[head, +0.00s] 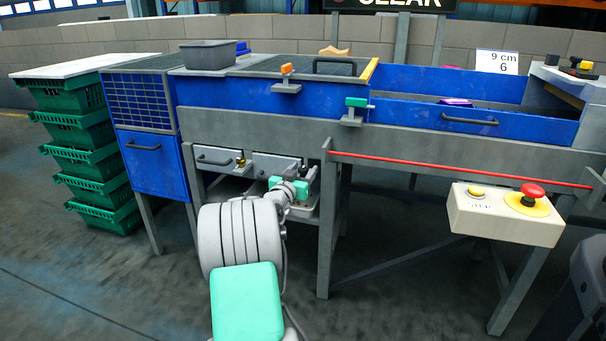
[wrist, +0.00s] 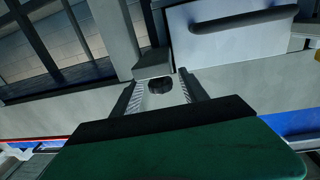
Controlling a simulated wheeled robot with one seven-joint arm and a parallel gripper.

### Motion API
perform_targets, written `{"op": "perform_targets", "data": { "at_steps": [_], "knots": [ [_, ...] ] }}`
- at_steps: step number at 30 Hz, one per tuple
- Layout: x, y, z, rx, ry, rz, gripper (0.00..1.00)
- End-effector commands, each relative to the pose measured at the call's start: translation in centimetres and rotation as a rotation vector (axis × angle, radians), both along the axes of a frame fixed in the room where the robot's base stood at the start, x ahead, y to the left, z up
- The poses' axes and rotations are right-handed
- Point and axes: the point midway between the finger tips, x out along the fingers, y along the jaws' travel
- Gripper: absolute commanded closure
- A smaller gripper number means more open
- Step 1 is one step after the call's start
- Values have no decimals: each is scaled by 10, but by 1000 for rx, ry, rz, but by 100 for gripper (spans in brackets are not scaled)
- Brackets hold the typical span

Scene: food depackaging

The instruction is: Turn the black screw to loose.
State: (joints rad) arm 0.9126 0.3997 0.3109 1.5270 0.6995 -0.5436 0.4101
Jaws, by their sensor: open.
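The black screw (wrist: 159,85) shows in the wrist view as a small dark round head on a grey block. It lies between the two ridged fingers of my gripper (wrist: 161,93), with a gap visible on both sides. My gripper is open and is not closed on the screw. In the head view my gripper (head: 296,189) is at the right end of the small drawers under the blue machine. There my arm and gripper cover much of that spot, and I cannot clearly make out the screw.
A grey drawer with a dark handle (wrist: 243,19) is close by in the wrist view. The left drawer (head: 214,160) and a brass knob (head: 240,161) are beside my gripper. A red bar (head: 450,166) and a control box (head: 506,213) are to the right. Green crates (head: 96,160) stand left.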

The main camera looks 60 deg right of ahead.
Motion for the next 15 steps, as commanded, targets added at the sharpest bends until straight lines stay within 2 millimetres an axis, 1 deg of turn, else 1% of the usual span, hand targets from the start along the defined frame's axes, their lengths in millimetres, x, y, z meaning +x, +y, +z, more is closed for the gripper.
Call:
{"op": "perform_targets", "data": {
  "at_steps": [2, 8, 15],
  "knots": [
    [0, -3, -1, 1, 1, 1, 49],
    [1, -3, 0, 1, 1, 2, 49],
    [1, -3, 0, 1, 1, 2, 68]
  ]
}}
